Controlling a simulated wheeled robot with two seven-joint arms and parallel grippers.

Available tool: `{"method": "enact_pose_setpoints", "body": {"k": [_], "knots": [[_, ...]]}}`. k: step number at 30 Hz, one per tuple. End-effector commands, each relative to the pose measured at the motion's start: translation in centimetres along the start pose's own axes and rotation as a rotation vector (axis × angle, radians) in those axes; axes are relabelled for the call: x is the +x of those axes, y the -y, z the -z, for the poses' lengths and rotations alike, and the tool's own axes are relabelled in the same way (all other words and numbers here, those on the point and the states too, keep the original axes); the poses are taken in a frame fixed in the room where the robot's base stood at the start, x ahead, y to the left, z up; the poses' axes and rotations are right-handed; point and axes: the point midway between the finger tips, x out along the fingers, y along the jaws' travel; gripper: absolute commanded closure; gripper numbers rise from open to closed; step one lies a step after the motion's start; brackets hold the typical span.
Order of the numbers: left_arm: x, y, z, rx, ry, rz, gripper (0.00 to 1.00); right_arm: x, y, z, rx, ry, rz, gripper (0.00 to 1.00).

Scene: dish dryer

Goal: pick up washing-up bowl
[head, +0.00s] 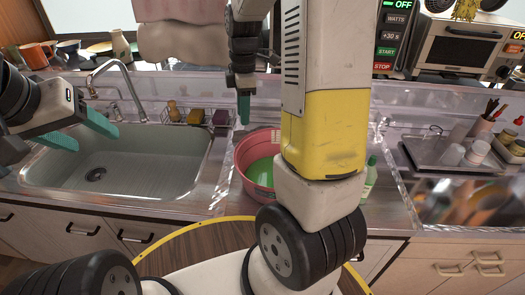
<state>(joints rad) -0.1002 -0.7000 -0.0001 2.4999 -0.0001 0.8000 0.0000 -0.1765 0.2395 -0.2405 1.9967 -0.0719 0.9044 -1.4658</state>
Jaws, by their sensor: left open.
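The washing-up bowl (257,145) is pink-red with green inside. It sits on the metal counter to the right of the sink, and my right arm hides its right part. My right gripper (244,120) points down above the bowl's far left rim, apart from it as far as I can see. It shows edge-on, with one teal finger visible, so its opening is unclear. My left gripper (95,136) is open and empty over the left part of the sink, well left of the bowl.
The sink (140,165) with its tap (112,68) lies left of the bowl. A wire rack with sponges (196,116) stands behind the sink. A tray with cups (436,155) is further right.

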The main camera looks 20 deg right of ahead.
Motion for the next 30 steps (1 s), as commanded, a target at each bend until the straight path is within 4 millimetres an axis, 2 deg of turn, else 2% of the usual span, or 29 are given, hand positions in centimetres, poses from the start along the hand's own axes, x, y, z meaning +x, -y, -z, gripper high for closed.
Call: {"method": "enact_pose_setpoints", "body": {"k": [1,3,6,10,23,30], "knots": [[0.0,0.0,0.0,0.000,0.000,0.000,0.39,1.9,-0.9,-0.3,-0.086,0.026,0.040,0.65],[0.0,0.0,0.0,0.000,0.000,0.000,0.39,4.1,-1.9,-0.8,-0.210,0.052,0.086,0.65],[0.0,0.0,0.0,0.000,0.000,0.000,0.39,6.5,-3.0,-1.4,-0.357,0.078,0.140,0.65],[0.0,0.0,0.0,0.000,0.000,0.000,0.39,8.5,-3.6,-2.0,-0.473,0.095,0.186,0.65],[0.0,0.0,0.0,0.000,0.000,0.000,0.39,12.9,-3.5,-2.9,-0.524,0.100,0.209,0.65],[0.0,0.0,0.0,0.000,0.000,0.000,0.39,16.3,-3.4,-3.5,-0.525,0.100,0.206,0.65]]}}
